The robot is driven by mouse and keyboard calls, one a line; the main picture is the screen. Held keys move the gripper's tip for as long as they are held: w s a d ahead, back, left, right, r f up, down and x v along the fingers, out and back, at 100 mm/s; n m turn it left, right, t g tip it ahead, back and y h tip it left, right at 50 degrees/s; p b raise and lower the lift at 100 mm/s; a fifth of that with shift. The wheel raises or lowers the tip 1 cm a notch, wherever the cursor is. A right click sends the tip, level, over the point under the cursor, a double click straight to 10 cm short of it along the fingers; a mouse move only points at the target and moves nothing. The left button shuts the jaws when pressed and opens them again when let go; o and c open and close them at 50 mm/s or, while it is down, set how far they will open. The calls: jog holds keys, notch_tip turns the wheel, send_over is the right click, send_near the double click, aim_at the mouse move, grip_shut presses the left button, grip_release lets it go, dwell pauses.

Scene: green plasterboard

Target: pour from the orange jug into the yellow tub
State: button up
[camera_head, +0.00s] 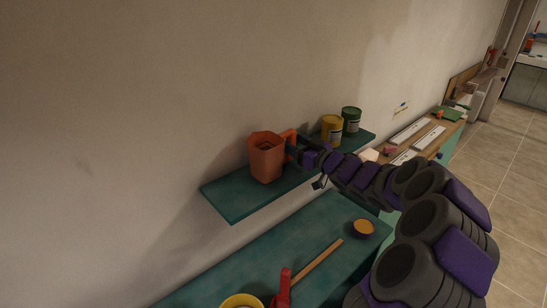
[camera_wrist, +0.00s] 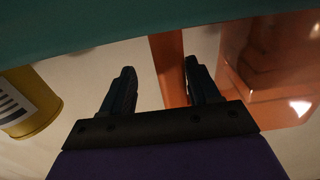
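The orange jug (camera_head: 265,162) stands upright on the green wall shelf, its handle on the right side. My gripper (camera_head: 294,148) is at the handle. In the wrist view my gripper (camera_wrist: 159,66) has its two fingers apart, with the orange handle (camera_wrist: 168,65) between them, nearer the right finger; a gap shows at the left finger. The jug's body (camera_wrist: 270,65) fills the right of that view. A yellow tub (camera_head: 241,301) is on the lower green bench at the bottom edge, partly cut off. The jug's contents are not visible.
A yellow can (camera_head: 332,128) and a green can (camera_head: 351,119) stand on the shelf (camera_head: 232,201) right of the jug. A small orange-yellow bowl (camera_head: 363,227), a wooden stick (camera_head: 315,262) and a red tool (camera_head: 284,288) are on the bench (camera_head: 205,285).

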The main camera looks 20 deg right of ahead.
jog(key=shift+d, duration=0.1)
jog(key=shift+a+r, duration=0.2)
jog(key=shift+a, duration=0.95)
jog(key=c, duration=0.9)
jog(key=shift+d+f, duration=0.15)
jog(key=shift+d, duration=0.6)
grip_shut()
jog(key=shift+a, duration=0.15)
